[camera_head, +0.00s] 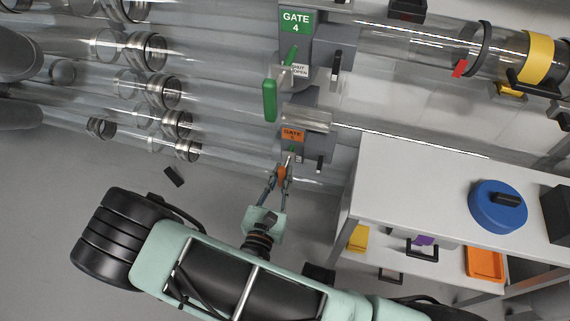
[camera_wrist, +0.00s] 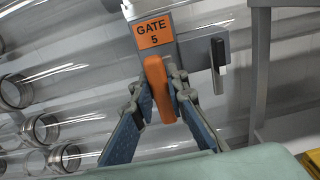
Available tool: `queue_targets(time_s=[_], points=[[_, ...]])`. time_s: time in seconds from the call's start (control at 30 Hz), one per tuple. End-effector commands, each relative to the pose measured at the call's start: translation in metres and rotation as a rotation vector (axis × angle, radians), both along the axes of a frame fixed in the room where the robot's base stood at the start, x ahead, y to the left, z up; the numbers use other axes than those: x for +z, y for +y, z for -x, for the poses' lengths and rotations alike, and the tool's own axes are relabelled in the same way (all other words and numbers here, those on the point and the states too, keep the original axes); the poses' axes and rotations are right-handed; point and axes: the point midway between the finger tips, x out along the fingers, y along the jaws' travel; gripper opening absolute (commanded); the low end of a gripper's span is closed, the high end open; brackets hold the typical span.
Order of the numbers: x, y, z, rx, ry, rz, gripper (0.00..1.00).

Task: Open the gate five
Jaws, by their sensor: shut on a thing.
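The gate five housing is a grey block with an orange label (camera_head: 292,135) reading "GATE" in the head view. The label (camera_wrist: 154,32) reads "GATE 5" in the wrist view. An orange handle (camera_wrist: 158,88) hangs just below the label. My gripper (camera_wrist: 160,82) has its two fingers on either side of this handle and is shut on it. In the head view my gripper (camera_head: 283,172) reaches up to the handle from below, and the fingers hide part of it. A small black lever (camera_wrist: 218,55) sits to the right of the label.
Gate four, with a green label (camera_head: 296,21) and a green handle (camera_head: 270,100), is just above. Clear tubes (camera_head: 110,85) run across the left. A white table (camera_head: 430,190) with a blue round object (camera_head: 497,206) stands close on the right. A small black piece (camera_head: 174,176) is at left.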

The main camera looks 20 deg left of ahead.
Motion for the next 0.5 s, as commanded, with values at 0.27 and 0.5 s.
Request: queue_targets(time_s=[0.27, 0.5], points=[[0.000, -0.005, 0.053, 0.004, 0.004, -0.001, 0.00], [0.000, -0.006, 0.056, 0.003, 0.003, 0.000, 0.00]])
